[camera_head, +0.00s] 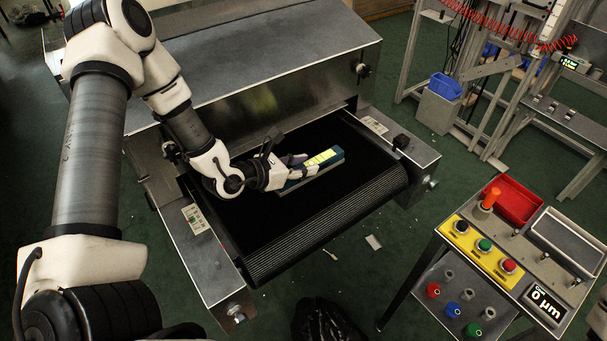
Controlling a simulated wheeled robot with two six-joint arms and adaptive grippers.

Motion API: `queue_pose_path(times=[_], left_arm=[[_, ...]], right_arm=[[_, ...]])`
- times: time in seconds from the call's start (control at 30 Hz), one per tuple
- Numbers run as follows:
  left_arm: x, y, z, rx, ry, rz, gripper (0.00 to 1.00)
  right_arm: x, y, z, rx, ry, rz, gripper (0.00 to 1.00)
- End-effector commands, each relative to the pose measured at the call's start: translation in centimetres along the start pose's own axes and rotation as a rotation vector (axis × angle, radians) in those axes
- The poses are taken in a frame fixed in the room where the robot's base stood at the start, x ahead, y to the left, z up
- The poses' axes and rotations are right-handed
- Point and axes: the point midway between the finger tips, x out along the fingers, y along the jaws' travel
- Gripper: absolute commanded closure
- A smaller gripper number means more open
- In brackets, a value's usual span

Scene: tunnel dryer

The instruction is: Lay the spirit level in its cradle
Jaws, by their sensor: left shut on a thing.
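The spirit level (337,156) is a blue bar with a bright yellow-green face, over the black belt of the tunnel dryer. My left gripper (292,168) reaches in from the left and is shut on the level's left part, which its fingers partly hide. A thin grey edge (284,191) shows just below the level and may be part of the cradle. I cannot tell whether the level touches it or is held above it. My right gripper is not in view.
The dryer's metal hood (250,60) rises behind the black belt (290,215). Metal side rails flank the belt. At right stands a control table with a red tray (513,202), a grey tray (567,240) and buttons. A blue bin (446,86) is farther back.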

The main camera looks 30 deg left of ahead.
Motion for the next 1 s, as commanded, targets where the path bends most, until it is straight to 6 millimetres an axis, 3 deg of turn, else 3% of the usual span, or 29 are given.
queue_pose_path(times=[0.07,0.3,0.67,0.7,0.73,0.77,1.0], left_arm=[[0.5,0.6,0.1,0.001,0.000,0.000,1.00],[1.9,0.7,-2.9,0.000,0.001,-0.001,1.00],[2.1,0.7,-3.5,-0.001,-0.001,-0.001,1.00],[2.1,0.6,-3.5,-0.002,0.001,-0.001,0.56],[2.0,0.6,-3.4,-0.002,0.001,-0.001,0.46],[2.0,0.6,-3.4,-0.002,0.001,-0.001,0.42],[2.0,0.6,-3.4,-0.002,0.001,-0.001,0.42]], right_arm=[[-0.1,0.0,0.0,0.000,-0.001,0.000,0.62],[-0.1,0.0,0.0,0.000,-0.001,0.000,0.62],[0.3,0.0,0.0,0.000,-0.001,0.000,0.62],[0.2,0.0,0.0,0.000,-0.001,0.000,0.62],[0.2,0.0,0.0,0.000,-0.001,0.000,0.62],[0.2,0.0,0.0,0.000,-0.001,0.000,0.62],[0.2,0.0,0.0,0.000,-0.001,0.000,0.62]])
